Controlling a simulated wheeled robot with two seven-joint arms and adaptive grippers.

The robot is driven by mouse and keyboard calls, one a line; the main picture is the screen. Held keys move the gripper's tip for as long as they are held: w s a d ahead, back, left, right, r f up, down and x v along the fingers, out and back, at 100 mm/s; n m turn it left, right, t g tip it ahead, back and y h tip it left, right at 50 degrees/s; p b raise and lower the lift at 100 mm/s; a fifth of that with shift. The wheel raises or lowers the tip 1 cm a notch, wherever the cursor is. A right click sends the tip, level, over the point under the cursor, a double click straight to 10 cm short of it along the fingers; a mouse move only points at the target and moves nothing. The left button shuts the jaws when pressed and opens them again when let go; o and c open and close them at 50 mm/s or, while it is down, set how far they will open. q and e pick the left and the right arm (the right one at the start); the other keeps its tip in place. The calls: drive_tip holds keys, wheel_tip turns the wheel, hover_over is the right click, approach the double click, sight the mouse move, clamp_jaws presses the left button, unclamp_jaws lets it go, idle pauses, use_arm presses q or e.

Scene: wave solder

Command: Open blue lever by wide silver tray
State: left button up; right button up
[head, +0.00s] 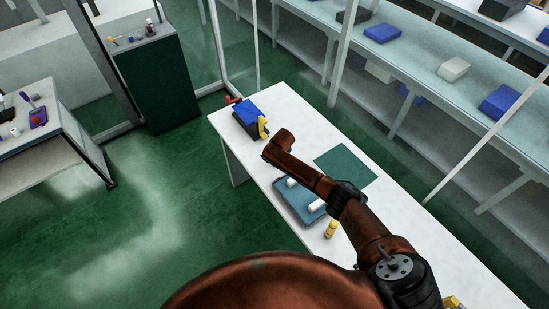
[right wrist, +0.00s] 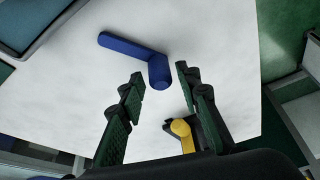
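The blue lever (right wrist: 130,47) lies on the white table in the right wrist view. In the head view my right arm crosses the table and I cannot make out the lever. My left gripper is not in view.
A yellow part (right wrist: 180,128) sits by the right finger.

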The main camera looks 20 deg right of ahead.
drive_tip(key=shift+o, duration=0.3)
drive_tip(key=v, duration=1.2)
drive_tip(key=shift+a, duration=0.1)
